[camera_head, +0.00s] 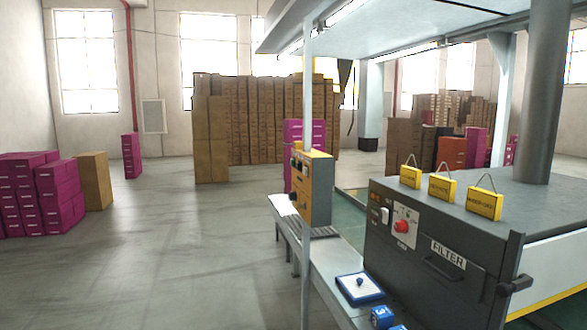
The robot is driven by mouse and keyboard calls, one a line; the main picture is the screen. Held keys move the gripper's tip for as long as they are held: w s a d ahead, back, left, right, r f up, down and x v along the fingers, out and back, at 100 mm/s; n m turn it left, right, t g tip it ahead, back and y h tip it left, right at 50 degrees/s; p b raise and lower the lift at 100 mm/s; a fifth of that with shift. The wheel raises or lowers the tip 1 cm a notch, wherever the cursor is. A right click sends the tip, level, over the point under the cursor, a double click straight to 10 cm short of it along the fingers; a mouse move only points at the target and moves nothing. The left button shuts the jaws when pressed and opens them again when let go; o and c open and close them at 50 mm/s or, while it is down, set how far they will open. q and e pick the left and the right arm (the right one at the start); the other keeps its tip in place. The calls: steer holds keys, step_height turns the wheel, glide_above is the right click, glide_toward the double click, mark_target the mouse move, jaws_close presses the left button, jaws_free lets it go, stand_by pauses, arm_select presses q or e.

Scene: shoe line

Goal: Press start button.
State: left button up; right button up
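A dark grey machine cabinet (440,275) labelled FILTER stands at the right. Its front face carries a red round knob (402,227) on a light plate and a small white switch (385,215) to the left of it. A yellow control box (317,190) stands farther back on the line, with small dark controls on its left side. I cannot read any label that marks a start button. Neither of my grippers is in view.
A blue-edged white tray (342,291) and a small blue box (381,317) lie on the grey ledge before the cabinet. Yellow tags (442,189) stand on the cabinet top. A thin post (306,90) rises at the centre. Magenta boxes (60,190) stand left; the floor (190,255) is clear.

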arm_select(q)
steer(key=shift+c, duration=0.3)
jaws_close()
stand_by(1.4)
